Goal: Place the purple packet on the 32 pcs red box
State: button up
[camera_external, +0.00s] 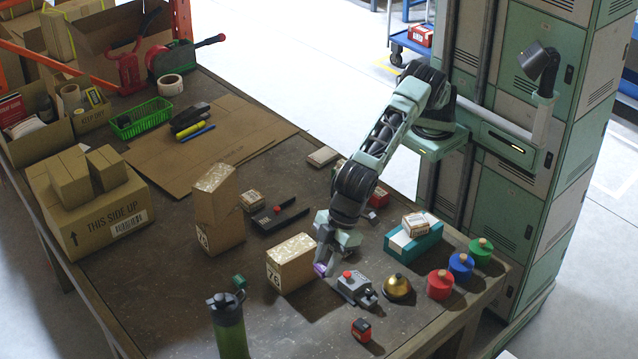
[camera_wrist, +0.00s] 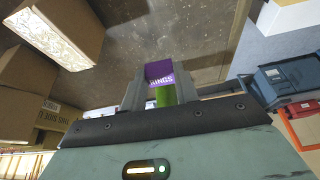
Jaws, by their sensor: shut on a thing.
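In the wrist view the packet (camera_wrist: 159,72) shows purple with white lettering and a green part below, between both fingers of my gripper (camera_wrist: 160,88). A small red box (camera_external: 361,330) lies near the front edge of the table. Another red box (camera_external: 378,197) stands behind my arm. The print on both is too small to read, so I cannot tell which is the 32 pcs box.
The tan box (camera_external: 291,268), a grey box with a red button (camera_external: 356,288) and a brass bell (camera_external: 397,288) stand close to my gripper. Red, blue and green round pots (camera_external: 440,285) stand at the right. A green bottle (camera_external: 229,328) stands in front.

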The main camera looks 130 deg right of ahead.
jog(key=shift+s+d+r, duration=0.15)
jog(key=shift+s+r, duration=0.05)
jog(key=shift+r, duration=0.25)
jog(key=m+g+p, duration=0.9)
jog(key=m+p, duration=0.6)
jog(key=m, duration=2)
send_over(380, 191)
jog(key=w, duration=0.2)
notch_tip(380, 191, down, 4)
notch_tip(380, 191, down, 11)
jog(key=shift+s+b, duration=0.15)
jog(key=shift+b, duration=0.2)
